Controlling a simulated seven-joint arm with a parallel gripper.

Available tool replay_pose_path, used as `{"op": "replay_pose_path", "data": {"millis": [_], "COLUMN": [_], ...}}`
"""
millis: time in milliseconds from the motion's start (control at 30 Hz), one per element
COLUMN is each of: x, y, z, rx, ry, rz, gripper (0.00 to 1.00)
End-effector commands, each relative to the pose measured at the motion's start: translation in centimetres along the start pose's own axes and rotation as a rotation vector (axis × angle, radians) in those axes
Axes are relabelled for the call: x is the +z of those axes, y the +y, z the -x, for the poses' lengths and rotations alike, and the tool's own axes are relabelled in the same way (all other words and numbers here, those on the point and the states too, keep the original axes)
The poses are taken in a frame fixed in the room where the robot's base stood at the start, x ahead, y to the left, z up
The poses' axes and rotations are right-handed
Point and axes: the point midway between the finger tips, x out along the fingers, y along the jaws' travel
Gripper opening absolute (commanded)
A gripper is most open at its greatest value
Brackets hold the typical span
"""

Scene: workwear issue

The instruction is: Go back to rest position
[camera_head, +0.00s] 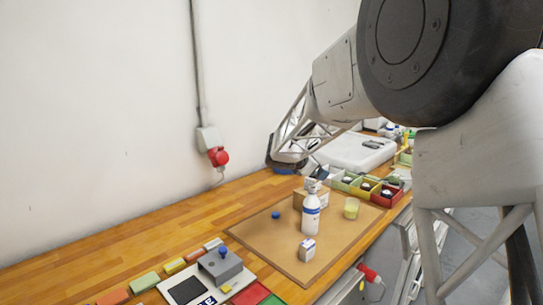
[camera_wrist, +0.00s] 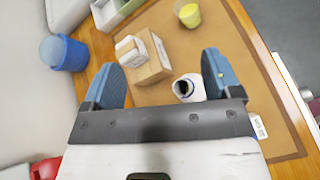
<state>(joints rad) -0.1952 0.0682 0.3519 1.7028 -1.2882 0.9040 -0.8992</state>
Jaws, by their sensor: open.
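My gripper (camera_head: 288,163) is raised above the back of the bench in the head view. In the wrist view my gripper (camera_wrist: 160,62) has its two blue fingers wide apart, with nothing held between them. Below it, a cardboard box (camera_wrist: 155,68) with a white item on top stands on the brown mat (camera_wrist: 235,50). A white bottle (camera_wrist: 194,87) with a dark open mouth stands beside the box, partly hidden by the gripper. In the head view the bottle (camera_head: 311,215) is upright with a blue label.
A cup of yellow-green stuff (camera_head: 351,208) and a small white container (camera_head: 307,249) stand on the mat. Coloured bins (camera_head: 384,195) line the right edge; a white case (camera_head: 355,152) lies behind. Coloured blocks and a grey box (camera_head: 219,266) are at front left. The wooden bench's back-left is clear.

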Motion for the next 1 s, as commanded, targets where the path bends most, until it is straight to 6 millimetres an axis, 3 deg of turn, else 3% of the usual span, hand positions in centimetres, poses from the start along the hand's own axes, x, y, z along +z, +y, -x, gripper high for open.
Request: {"op": "replay_pose_path", "data": {"millis": [100, 400, 700, 1000], "x": [2.2, 6.2, 8.7, 9.8], "y": [-2.8, -9.9, -17.2, -24.3], "z": [1.9, 6.7, 11.7, 16.5], "rx": [-0.031, -0.114, -0.201, -0.294], "ry": [0.033, 0.119, 0.202, 0.284], "rz": [-0.115, -0.413, -0.708, -0.999], "gripper": [0.84, 0.84, 0.84, 0.84]}}
